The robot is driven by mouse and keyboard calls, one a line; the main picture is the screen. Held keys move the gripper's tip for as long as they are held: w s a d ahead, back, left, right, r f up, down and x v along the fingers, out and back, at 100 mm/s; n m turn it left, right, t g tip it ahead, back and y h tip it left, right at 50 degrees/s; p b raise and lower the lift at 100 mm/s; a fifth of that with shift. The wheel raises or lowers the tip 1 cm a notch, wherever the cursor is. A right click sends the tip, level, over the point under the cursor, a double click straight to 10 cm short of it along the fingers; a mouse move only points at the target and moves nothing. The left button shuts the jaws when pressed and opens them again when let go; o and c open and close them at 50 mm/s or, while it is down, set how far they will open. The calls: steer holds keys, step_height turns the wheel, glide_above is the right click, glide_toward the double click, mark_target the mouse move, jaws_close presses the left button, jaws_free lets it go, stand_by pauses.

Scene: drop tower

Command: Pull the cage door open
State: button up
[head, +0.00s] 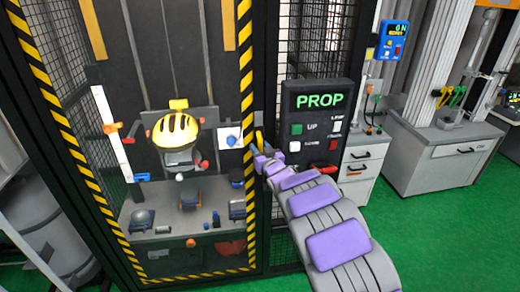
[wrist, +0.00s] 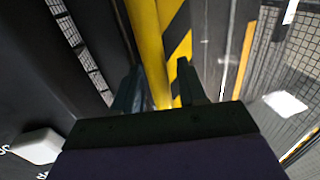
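The cage door (head: 247,70) is a tall panel edged in yellow and black stripes, with a clear middle. It stands shut in the dark frame in the head view. A yellow handle (head: 259,139) is on its right edge, partly hidden by my gripper (head: 262,160). In the wrist view, the yellow handle (wrist: 146,40) runs upright between the two dark fingers of my gripper (wrist: 158,85), with the striped door edge (wrist: 178,40) behind it. The fingers stand apart on either side of the handle. No firm contact with it shows.
A dark control panel (head: 316,125) reading PROP, with several buttons, is just right of the handle, close to my arm. Behind the door are a yellow helmet (head: 175,129) and small parts on a bench. White cabinets (head: 440,155) stand right. Green floor (head: 440,240) is clear at lower right.

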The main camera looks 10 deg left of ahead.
jaws_close()
stand_by(0.5)
